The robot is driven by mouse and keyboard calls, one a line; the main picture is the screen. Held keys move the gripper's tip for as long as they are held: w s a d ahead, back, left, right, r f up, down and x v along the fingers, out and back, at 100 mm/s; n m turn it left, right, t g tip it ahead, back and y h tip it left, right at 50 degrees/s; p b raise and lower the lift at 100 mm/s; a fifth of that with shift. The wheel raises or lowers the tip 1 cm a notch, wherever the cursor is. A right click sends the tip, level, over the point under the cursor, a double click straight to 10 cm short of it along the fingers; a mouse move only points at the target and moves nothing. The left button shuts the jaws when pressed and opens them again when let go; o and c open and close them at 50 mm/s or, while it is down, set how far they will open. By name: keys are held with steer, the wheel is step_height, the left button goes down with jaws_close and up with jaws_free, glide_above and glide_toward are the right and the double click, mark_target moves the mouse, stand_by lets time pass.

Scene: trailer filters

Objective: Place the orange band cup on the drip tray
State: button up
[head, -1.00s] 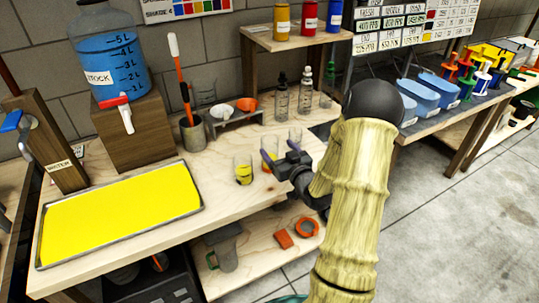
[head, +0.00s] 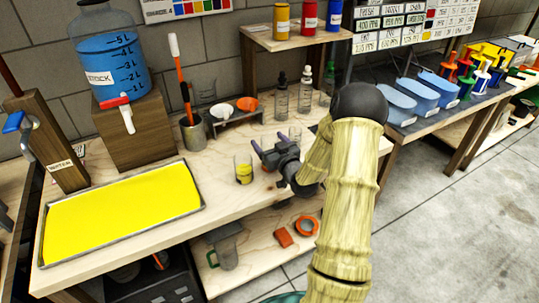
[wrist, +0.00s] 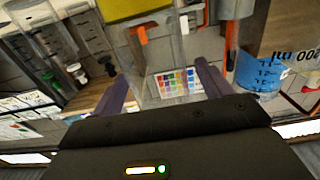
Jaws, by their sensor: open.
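The shallow metal drip tray (head: 122,213) with a bright yellow surface lies at the left of the bench in the head view. A clear cup with an orange patch (head: 267,168) stands on the bench, mostly hidden by my gripper; I take it for the orange band cup. My gripper (head: 269,146) is open, its purple fingers at or just above that cup. I cannot tell whether they touch it. In the wrist view the spread fingers (wrist: 167,85) show with clear, see-through shapes between and above them; the orange band is not clear there.
A clear cup with a yellow band (head: 243,171) stands close to the left of my gripper. Behind are a funnel rack (head: 237,117), a tool pot (head: 193,133) and bottles (head: 281,97). The blue stock tank (head: 108,62) stands on a wooden block behind the tray.

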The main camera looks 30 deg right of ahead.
steer(key=shift+c, duration=0.2)
steer(key=c, duration=1.5)
steer(key=shift+r, duration=0.15)
step_height(320, 180, up, 10)
stand_by(0.8)
